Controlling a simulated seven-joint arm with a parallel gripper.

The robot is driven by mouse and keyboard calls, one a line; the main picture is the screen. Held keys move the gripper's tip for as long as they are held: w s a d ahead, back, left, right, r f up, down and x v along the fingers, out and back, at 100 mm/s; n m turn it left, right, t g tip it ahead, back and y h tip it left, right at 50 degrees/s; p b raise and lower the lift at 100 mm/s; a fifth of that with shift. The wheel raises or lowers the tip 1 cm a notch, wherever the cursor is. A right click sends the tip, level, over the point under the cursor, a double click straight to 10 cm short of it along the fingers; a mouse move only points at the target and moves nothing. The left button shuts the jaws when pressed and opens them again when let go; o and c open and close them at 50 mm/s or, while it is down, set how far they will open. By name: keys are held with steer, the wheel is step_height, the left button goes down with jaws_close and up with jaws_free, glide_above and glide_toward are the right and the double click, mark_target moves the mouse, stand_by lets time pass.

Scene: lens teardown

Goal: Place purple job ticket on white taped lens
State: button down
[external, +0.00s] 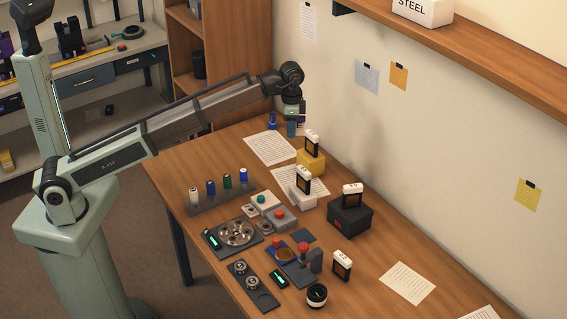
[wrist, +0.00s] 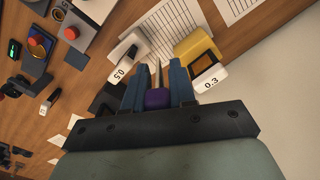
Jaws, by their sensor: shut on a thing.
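My gripper (external: 297,129) hangs over the far end of the wooden table. In the wrist view its two blue fingers (wrist: 156,84) are shut on a small purple thing (wrist: 157,98), which I take for the purple job ticket; its shape is mostly hidden. I cannot tell for certain which thing is the white taped lens. A black round part with a pale ring (external: 317,294) stands at the table's front.
A yellow block (external: 311,163) bears a similar piece, marked 0.3 in the wrist view (wrist: 212,80). A black box (external: 350,215) bears another. A rack (external: 222,196) of upright cylinders, a round-dish tray (external: 236,234) and red-button devices crowd the near side. Flat papers (external: 270,148) lie around.

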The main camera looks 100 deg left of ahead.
steer(key=w+d+m, duration=0.2)
steer(key=w+d, duration=0.2)
steer(key=d, duration=0.3)
steer(key=w+d+m, duration=0.2)
steer(key=w+d, duration=0.3)
steer(key=d, duration=0.3)
steer(key=m, duration=0.7)
glide_above(314, 287)
step_height(314, 287, down, 4)
steer(key=shift+f, duration=5.6)
steer(key=shift+f, duration=0.1)
steer(key=c, duration=0.9)
jaws_free()
steer(key=shift+c, duration=0.2)
step_height(314, 287, up, 12)
